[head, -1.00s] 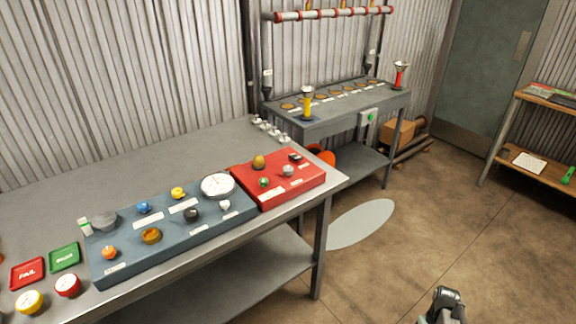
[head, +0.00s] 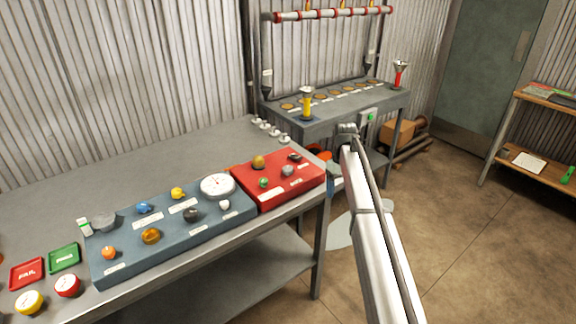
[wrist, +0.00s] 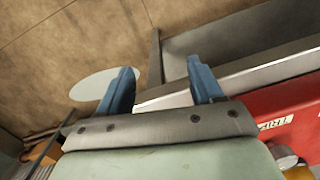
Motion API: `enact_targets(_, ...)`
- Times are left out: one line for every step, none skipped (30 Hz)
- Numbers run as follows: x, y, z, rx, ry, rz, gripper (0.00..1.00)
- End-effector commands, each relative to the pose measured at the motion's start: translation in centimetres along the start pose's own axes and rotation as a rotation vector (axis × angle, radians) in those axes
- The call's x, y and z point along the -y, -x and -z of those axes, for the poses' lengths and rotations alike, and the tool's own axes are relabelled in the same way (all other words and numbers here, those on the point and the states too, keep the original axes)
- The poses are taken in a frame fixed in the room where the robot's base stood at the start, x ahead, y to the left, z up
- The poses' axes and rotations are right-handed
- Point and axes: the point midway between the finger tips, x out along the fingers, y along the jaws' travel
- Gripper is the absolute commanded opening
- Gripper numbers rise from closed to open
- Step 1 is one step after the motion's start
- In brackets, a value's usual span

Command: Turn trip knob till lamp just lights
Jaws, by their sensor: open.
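The red box (head: 277,190) sits on the near bench's right end. Its top carries a brass knob (head: 258,162), a small green piece (head: 263,183), a silver knob (head: 288,170) and a dark part (head: 295,157). Its labels are too small to read, so I cannot tell which is the trip knob or lamp. My gripper (wrist: 160,82) has two blue fingers, open and empty. In the head view the gripper (head: 333,180) is mostly hidden by my arm, just right of the red box. The wrist view shows the red box (wrist: 290,112) at right, apart from the fingers.
A blue-grey panel (head: 125,262) with knobs and a white dial (head: 217,186) adjoins the red box. Red and green trays (head: 64,257) lie at left. A second bench (head: 300,125) with funnels stands behind.

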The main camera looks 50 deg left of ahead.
Motion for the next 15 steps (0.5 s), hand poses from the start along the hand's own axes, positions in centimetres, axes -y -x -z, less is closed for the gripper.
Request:
enact_targets(1.7,3.1,2.4,-0.013,0.038,-0.009,0.66)
enact_targets(2.7,4.6,3.4,-0.02,0.059,-0.014,0.66)
enact_targets(4.0,6.6,4.6,-0.028,0.087,-0.019,0.66)
enact_targets(5.1,8.1,5.4,-0.034,0.106,-0.023,0.66)
enact_targets(6.1,9.5,6.2,-0.038,0.124,-0.027,0.66)
enact_targets(7.4,11.4,7.1,-0.046,0.148,-0.032,0.66)
enact_targets(8.3,12.6,7.7,-0.051,0.165,-0.035,0.66)
enact_targets(9.2,13.8,8.2,-0.055,0.181,-0.038,0.66)
enact_targets(10.3,15.2,8.8,-0.06,0.199,-0.041,0.66)
enact_targets(11.0,16.1,9.2,-0.063,0.212,-0.043,0.66)
enact_targets(11.7,17.0,9.5,-0.067,0.223,-0.045,0.66)
enact_targets(12.5,18.0,9.8,-0.071,0.236,-0.048,0.66)
enact_targets(12.9,18.6,10.1,-0.073,0.244,-0.049,0.66)
enact_targets(13.3,19.1,10.2,-0.075,0.251,-0.05,0.66)
enact_targets(13.8,19.6,10.4,-0.076,0.258,-0.051,0.66)
